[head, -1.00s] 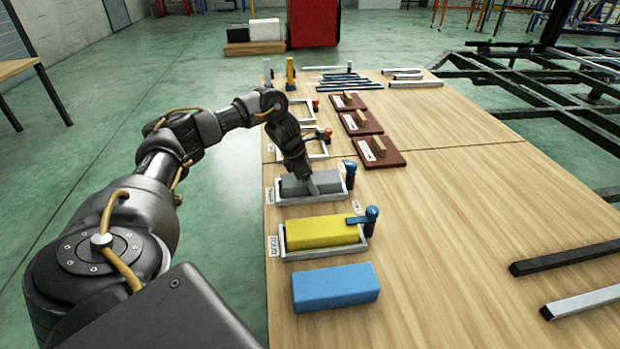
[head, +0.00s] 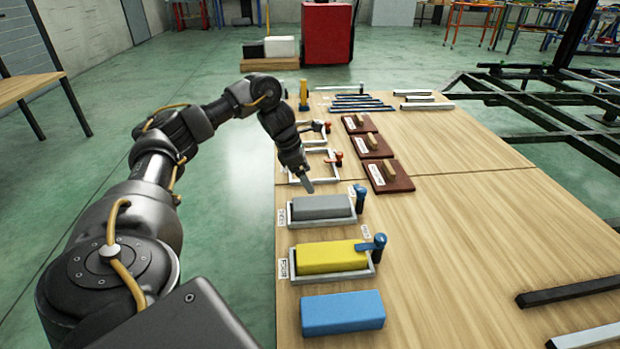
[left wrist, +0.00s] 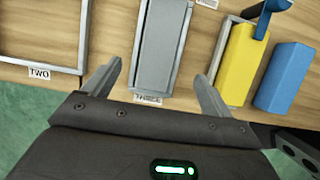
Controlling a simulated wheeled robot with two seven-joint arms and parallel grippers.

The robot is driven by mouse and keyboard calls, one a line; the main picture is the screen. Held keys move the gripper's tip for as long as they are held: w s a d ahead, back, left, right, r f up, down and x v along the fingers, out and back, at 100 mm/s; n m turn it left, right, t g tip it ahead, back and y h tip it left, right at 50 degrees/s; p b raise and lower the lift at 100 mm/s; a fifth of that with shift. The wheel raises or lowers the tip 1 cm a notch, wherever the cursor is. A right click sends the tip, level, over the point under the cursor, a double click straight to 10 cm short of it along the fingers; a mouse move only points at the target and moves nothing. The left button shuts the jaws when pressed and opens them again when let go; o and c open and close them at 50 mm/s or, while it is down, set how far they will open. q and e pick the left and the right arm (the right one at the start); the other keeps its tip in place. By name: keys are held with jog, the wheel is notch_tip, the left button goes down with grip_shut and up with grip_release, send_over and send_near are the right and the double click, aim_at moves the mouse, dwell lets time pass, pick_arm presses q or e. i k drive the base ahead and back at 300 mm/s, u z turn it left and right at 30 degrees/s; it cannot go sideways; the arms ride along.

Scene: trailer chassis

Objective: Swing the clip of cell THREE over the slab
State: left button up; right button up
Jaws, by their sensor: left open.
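The grey slab (head: 321,207) lies in the white frame of cell THREE (head: 291,222), whose label also shows in the left wrist view (left wrist: 148,99). The blue clip of cell THREE (head: 360,198) stands at the frame's right end, turned off the slab. My right gripper is not in view.
Cell FOUR holds a yellow slab (head: 325,258) with its blue clip (head: 374,245) across it. A loose blue block (head: 342,313) lies in front. Frames with red-orange clips (head: 336,160) and brown boards with wooden handles (head: 389,176) stand behind.

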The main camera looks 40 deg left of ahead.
aim_at(362, 192)
jog(key=u, duration=0.05)
jog(key=k, duration=1)
jog(key=z, duration=0.05)
